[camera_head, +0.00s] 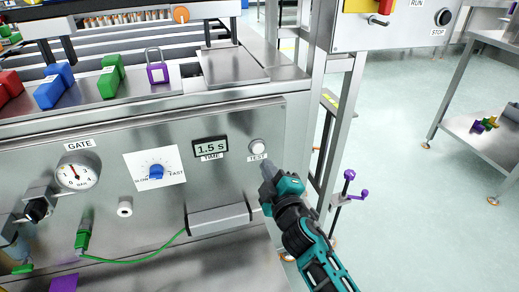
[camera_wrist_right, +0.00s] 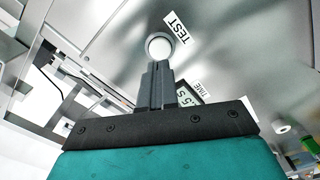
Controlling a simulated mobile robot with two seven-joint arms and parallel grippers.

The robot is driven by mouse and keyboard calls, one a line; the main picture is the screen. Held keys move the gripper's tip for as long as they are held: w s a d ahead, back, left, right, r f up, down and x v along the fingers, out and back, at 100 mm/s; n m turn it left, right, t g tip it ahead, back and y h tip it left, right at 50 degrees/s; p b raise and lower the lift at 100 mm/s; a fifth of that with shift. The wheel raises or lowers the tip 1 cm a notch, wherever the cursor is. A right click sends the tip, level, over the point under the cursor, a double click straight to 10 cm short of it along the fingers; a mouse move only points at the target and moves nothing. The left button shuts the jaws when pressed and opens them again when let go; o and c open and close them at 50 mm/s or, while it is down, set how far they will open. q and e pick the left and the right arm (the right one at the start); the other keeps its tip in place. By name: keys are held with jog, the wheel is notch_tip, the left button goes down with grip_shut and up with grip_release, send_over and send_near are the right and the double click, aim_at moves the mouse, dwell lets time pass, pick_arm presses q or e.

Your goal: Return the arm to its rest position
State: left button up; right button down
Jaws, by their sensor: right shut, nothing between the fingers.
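My right gripper (camera_head: 266,167) is shut and empty, in front of the steel panel just below the white TEST button (camera_head: 257,146). In the right wrist view, its closed fingers (camera_wrist_right: 156,70) point at the round white TEST button (camera_wrist_right: 159,46), with the tips close below it. I cannot tell whether they touch it. The teal and black right arm (camera_head: 318,255) comes up from the bottom right. My left gripper does not show in either view.
The panel bears a GATE gauge (camera_head: 77,173), a blue dial (camera_head: 156,171), a timer display (camera_head: 210,149) and a jutting steel box (camera_head: 218,218). A purple-handled post (camera_head: 347,187) stands right of the arm.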

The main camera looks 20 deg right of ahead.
pick_arm(q)
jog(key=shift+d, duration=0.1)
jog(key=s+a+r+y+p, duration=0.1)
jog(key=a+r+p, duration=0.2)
jog(key=p, duration=0.6)
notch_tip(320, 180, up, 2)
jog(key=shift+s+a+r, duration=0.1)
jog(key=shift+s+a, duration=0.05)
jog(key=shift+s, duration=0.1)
pick_arm(e)
jog(key=s+f+m+g, duration=0.2)
jog(key=s+m, duration=0.1)
jog(key=s, duration=0.4)
jog(key=s+d+f+m+g+y, duration=0.1)
jog(key=s+f+m+g, duration=0.1)
jog(key=s, duration=0.6)
jog(key=s+f+m+g, duration=0.2)
jog(key=s+m+g, duration=0.1)
jog(key=s, duration=0.4)
jog(key=shift+s+d+f+m+y, duration=0.3)
jog(key=shift+s+f+m, duration=0.1)
jog(key=shift+m, duration=0.5)
pick_arm(q)
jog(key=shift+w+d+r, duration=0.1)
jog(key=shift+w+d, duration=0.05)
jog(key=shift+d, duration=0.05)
jog(key=shift+p, duration=0.3)
dwell(3.0)
